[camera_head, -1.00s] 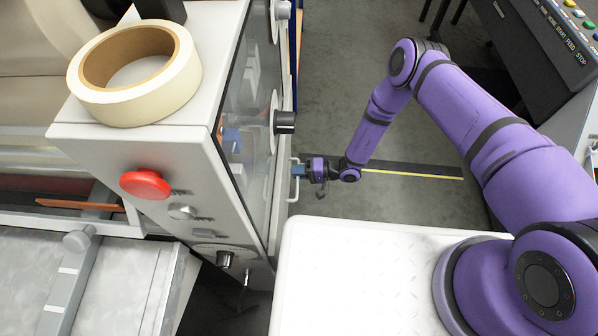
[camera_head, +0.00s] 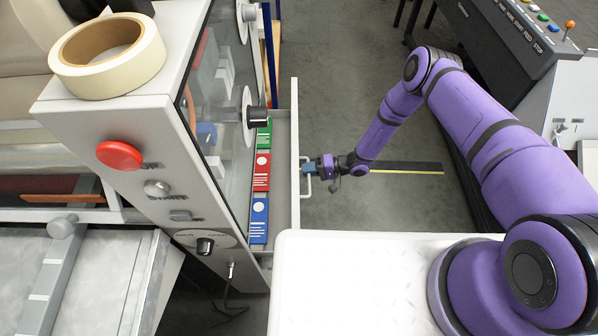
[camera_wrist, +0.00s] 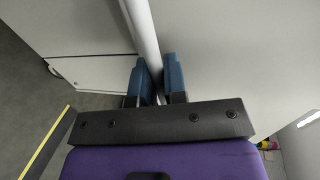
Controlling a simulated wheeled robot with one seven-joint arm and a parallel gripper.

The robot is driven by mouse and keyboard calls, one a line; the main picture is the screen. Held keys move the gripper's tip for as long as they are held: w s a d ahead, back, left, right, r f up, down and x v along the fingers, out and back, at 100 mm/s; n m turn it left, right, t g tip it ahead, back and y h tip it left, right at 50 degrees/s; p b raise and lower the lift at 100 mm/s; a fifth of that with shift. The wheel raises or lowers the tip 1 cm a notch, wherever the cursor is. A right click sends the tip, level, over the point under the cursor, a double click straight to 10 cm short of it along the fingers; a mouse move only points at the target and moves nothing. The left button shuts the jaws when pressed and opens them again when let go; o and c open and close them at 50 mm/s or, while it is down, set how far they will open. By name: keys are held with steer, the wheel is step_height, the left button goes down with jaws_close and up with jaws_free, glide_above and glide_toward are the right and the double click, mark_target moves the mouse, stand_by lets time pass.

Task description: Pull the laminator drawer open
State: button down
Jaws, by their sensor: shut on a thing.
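The laminator (camera_head: 150,155) stands at the left in the head view, with a red button and knobs on its front panel. Its drawer (camera_head: 294,150) stands partly out from the machine's right side. Green, red and blue packs lie inside the drawer. The drawer's pale bar handle (camera_head: 308,188) is on its outer face. My gripper (camera_head: 307,171) is shut on this handle. In the wrist view the two blue fingers (camera_wrist: 158,80) sit on either side of the pale handle bar (camera_wrist: 140,30). The drawer's far interior is hidden under the machine.
A tape roll (camera_head: 108,56) rests on top of the laminator. A dark console with coloured buttons (camera_head: 515,35) stands at the upper right. The grey floor (camera_head: 350,90) right of the drawer is open, with a black and yellow strip (camera_head: 405,168) on it.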

steer(key=f+v, duration=0.1)
steer(key=v, duration=0.7)
steer(key=f+v, duration=0.2)
steer(key=v, duration=0.7)
steer(key=shift+w+d+f, duration=0.2)
steer(key=shift+d+f, duration=0.05)
steer(key=shift+d, duration=0.35)
steer(key=c, duration=1.2)
jaws_free()
steer(key=v, duration=1)
steer(key=shift+d, duration=0.4)
steer(key=shift+r, duration=0.1)
